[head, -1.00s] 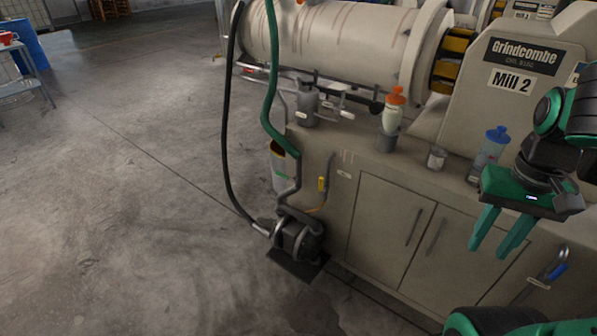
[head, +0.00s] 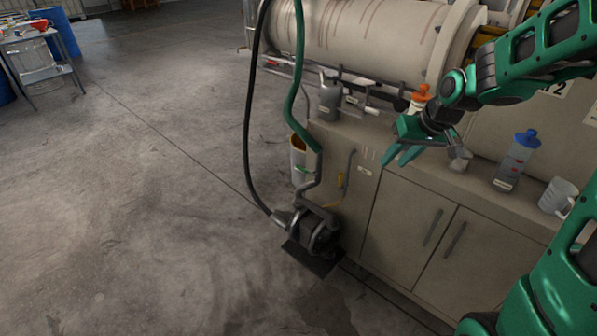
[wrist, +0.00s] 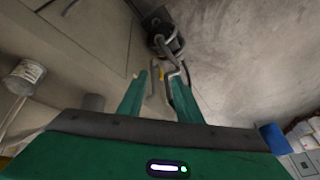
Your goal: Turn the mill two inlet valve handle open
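A yellow spot also shows beyond my fingertips in the wrist view (wrist: 162,74). I cannot read the tags, so which lever is the mill two inlet is unclear. My gripper (head: 392,162) is open and empty, above and right of the yellow handle and apart from it. Its two fingers show spread in the wrist view (wrist: 157,92).
A pump (head: 318,235) stands on a dark floor plate below the pipes, with black and green hoses. The cabinet top (head: 488,190) holds a grey can (head: 330,95), a blue-capped bottle (head: 517,158) and a mug (head: 556,197).

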